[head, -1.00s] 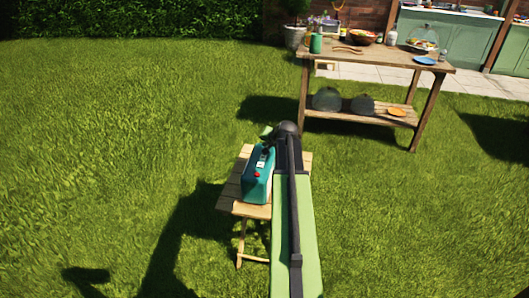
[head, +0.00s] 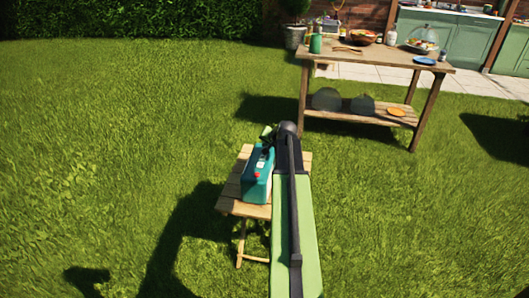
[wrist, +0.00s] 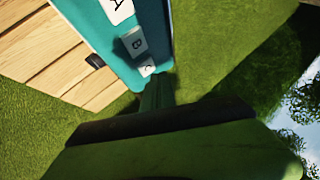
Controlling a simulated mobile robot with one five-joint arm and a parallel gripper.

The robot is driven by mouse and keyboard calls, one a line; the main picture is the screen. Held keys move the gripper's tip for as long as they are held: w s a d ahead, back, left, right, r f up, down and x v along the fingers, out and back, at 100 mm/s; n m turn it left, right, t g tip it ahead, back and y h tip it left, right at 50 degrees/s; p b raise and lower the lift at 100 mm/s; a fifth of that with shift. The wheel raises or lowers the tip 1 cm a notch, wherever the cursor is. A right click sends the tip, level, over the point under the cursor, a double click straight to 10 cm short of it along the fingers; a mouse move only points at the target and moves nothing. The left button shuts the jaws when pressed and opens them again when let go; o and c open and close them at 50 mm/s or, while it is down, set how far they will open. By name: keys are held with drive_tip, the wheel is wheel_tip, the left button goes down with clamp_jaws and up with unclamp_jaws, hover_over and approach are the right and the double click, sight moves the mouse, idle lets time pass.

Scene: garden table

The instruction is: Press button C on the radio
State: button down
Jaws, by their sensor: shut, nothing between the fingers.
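The teal radio (head: 258,182) stands on a small wooden slatted table. In the head view my gripper (head: 268,133) shows beside the far end of the radio, partly hidden by my arm.
The small table (head: 230,195) has bare slats left of the radio. A larger wooden table (head: 375,62) with bowls and bottles stands at the back right. Open grass surrounds the small table.

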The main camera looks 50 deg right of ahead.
drive_tip(key=shift+w+f+b, duration=0.15)
drive_tip(key=shift+f+b, duration=0.3)
drive_tip(key=shift+f+b, duration=0.35)
drive_tip(key=shift+b, duration=0.05)
idle(0.5)
drive_tip(key=shift+r, duration=0.15)
drive_tip(key=shift+r+p, duration=0.65)
drive_tip(key=shift+p, duration=0.2)
wheel_tip(320, 180, up, 5)
drive_tip(key=p, duration=0.5)
drive_tip(key=shift+r, duration=0.1)
